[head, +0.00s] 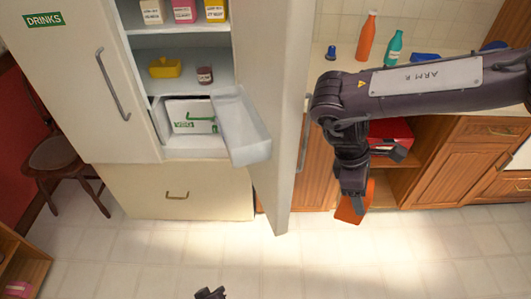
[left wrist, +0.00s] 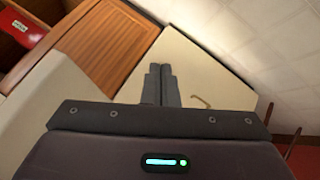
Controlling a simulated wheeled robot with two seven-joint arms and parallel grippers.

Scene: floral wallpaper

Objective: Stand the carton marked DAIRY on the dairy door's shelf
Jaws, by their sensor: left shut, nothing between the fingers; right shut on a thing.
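My right gripper (head: 352,200) is shut on an orange, box-like thing (head: 347,214), held in front of the lower cabinets, right of the open fridge door (head: 285,110). No marking on it can be read. My left gripper (left wrist: 161,85) is shut and empty in the left wrist view; a dark tip shows at the head view's bottom edge.
The door marked DRINKS (head: 85,75) is shut. A yellow dish (head: 165,69), a dark jar (head: 205,75) and a white box with green print (head: 190,108) are inside the fridge. Bottles (head: 367,38) stand on the counter. A red box (head: 392,132) sits below. The front floor is clear.

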